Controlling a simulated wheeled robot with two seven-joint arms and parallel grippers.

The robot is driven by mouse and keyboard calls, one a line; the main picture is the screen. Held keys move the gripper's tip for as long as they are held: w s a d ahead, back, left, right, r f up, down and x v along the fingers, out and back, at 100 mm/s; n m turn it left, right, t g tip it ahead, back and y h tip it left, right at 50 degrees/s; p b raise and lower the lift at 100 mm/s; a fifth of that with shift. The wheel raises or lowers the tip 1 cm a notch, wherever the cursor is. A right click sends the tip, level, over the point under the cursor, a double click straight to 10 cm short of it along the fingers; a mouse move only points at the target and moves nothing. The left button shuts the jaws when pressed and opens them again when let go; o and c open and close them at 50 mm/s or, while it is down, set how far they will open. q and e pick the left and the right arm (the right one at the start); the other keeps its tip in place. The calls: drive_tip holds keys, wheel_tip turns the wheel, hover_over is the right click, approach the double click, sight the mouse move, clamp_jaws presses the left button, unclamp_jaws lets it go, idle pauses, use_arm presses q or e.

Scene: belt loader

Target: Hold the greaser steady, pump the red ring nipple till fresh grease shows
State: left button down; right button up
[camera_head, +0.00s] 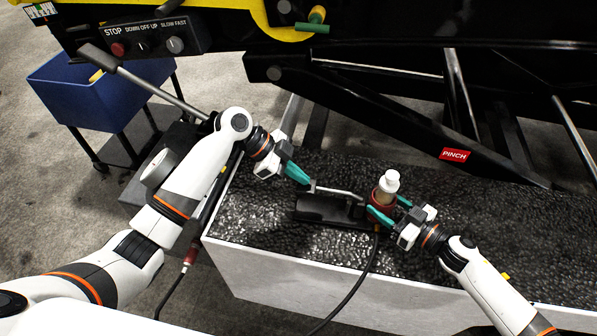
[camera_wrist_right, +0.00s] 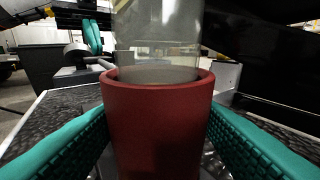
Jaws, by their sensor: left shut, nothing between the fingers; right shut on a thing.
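The greaser has a black base (camera_head: 325,209), a silver pump lever (camera_head: 337,191), a red collar (camera_head: 380,200) and a clear reservoir with a white cap (camera_head: 389,181). It stands upright on the dark textured top. My right gripper (camera_head: 389,209) is shut around the red collar; in the right wrist view the collar (camera_wrist_right: 158,125) fills the space between the teal fingers. My left gripper (camera_head: 299,174) is shut and empty, close to the lever's free end; contact cannot be told. It also shows in the right wrist view (camera_wrist_right: 92,38). I cannot make out a red ring nipple or fresh grease.
A black hose (camera_head: 361,277) runs from the greaser over the white-sided box (camera_head: 262,271). The black loader frame with a red PINCH label (camera_head: 454,155) crosses behind. A blue bin (camera_head: 80,92) stands at left. The textured top is clear at right.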

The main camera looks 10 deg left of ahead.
use_arm(q)
drive_tip(key=shift+f, duration=0.1)
drive_tip(key=f+h, duration=0.1)
drive_tip(key=f, duration=0.1)
drive_tip(key=f+h, duration=0.1)
drive_tip(key=a+f+h, duration=0.1)
drive_tip(key=f, duration=0.1)
drive_tip(key=shift+s+f, duration=0.1)
drive_tip(key=shift+f, duration=0.25)
drive_tip(key=shift+s+f, duration=0.15)
drive_tip(key=shift+f, duration=0.4)
drive_tip(key=d+r+v, duration=0.1)
drive_tip(key=r+v, duration=0.1)
drive_tip(key=v, duration=1.1)
drive_tip(key=shift+r, duration=0.3)
